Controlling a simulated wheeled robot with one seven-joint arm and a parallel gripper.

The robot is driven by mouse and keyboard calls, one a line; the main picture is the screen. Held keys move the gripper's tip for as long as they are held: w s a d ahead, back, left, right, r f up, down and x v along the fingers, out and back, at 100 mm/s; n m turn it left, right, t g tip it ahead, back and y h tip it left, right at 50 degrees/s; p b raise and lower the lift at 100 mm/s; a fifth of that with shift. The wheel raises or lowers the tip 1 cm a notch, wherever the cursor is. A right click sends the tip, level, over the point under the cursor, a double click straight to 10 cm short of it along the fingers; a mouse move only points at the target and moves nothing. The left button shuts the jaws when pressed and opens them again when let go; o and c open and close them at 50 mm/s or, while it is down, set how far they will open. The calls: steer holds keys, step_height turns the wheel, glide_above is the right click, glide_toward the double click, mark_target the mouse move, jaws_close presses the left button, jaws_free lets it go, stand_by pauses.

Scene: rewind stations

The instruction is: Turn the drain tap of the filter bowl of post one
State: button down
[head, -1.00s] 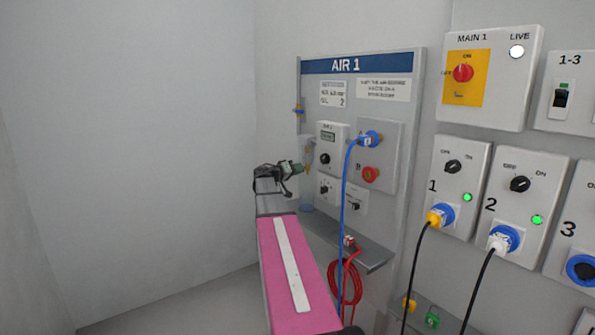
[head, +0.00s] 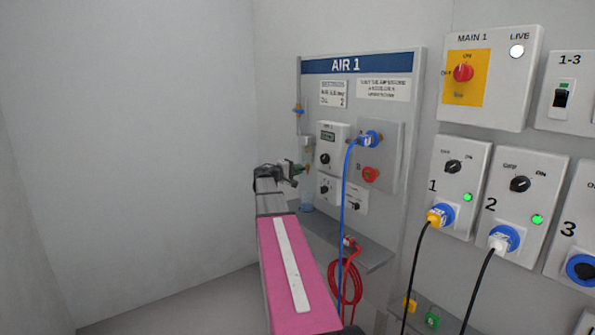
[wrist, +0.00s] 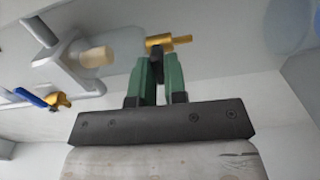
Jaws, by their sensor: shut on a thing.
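The brass drain tap (wrist: 181,40) shows in the wrist view just beyond my fingertips. My gripper (wrist: 157,62) has its green fingers close together, shut on the tap's small dark handle. In the head view my gripper (head: 301,169) is at the left edge of the AIR 1 panel. The filter bowl (head: 307,145) is just above it there, pale and partly see-through. The tap is too small in the head view to tell how its handle is turned.
The AIR 1 panel (head: 405,85) carries a blue hose (head: 343,220) and a red knob (head: 370,174) to the right. A brass valve with a blue lever (wrist: 32,97) is at left. The left wall is bare.

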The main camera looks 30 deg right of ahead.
steer(key=shift+n, duration=0.4)
steer(key=c, duration=1.2)
jaws_free()
steer(key=shift+o, duration=0.2)
steer(key=a, duration=1)
steer(key=shift+s+a, duration=0.4)
steer(key=shift+f, duration=0.1)
